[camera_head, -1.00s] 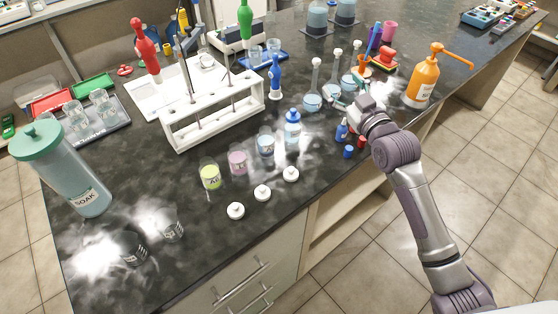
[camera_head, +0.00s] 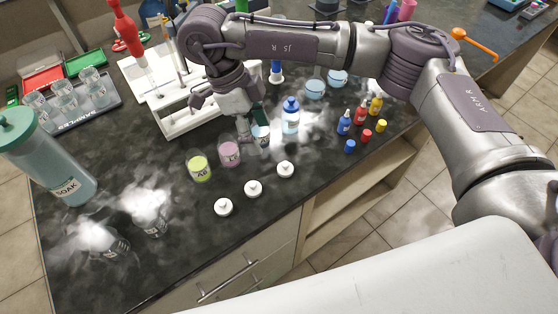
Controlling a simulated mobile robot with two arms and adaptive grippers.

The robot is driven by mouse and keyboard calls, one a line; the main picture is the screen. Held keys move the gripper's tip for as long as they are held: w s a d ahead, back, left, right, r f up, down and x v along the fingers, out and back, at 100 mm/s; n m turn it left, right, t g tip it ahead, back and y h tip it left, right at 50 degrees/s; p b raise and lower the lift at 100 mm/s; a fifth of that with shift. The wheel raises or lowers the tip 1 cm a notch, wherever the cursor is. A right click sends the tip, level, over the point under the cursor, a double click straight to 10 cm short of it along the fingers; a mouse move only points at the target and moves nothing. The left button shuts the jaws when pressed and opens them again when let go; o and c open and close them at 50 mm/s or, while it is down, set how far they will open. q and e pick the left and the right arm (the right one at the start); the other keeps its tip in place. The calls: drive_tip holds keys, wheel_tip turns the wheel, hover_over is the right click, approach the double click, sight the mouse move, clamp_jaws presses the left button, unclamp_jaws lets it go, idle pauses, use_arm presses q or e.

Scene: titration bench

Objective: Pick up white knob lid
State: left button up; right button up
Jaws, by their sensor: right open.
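Three white knob lids lie on the dark bench near its front edge: a left one (camera_head: 223,207), a middle one (camera_head: 253,188) and a right one (camera_head: 285,169). My right gripper (camera_head: 251,128) is open and points down by a jar of pale blue liquid (camera_head: 261,138), behind the lids and apart from them. Whether its fingers touch that jar I cannot tell. A yellow-green jar (camera_head: 199,170) and a pink jar (camera_head: 229,153) stand open behind the lids. My left gripper is not in view.
A blue-capped bottle (camera_head: 290,116) stands right of the gripper. Small dropper bottles, including a blue one (camera_head: 344,122), stand further right. A white rack (camera_head: 190,118) is behind, partly hidden by my arm. The SOAK container (camera_head: 48,160) is at left.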

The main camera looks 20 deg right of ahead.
drive_tip(key=d+h, duration=0.1)
drive_tip(key=d, duration=0.1)
drive_tip(key=p, duration=0.2)
hover_over(285, 163)
drive_tip(key=a, duration=0.2)
drive_tip(key=f, duration=0.7)
drive_tip(key=shift+w+d, duration=0.1)
drive_tip(key=shift+d, duration=0.15)
drive_tip(key=x, duration=0.1)
drive_tip(key=p+x, duration=0.1)
drive_tip(key=x, duration=0.1)
drive_tip(key=w+x, duration=0.1)
drive_tip(key=shift+s+f+p, duration=0.3)
drive_tip(key=shift+f, duration=0.1)
drive_tip(key=shift+d+f, duration=0.1)
drive_tip(key=shift+f, duration=0.35)
drive_tip(key=c, duration=0.8)
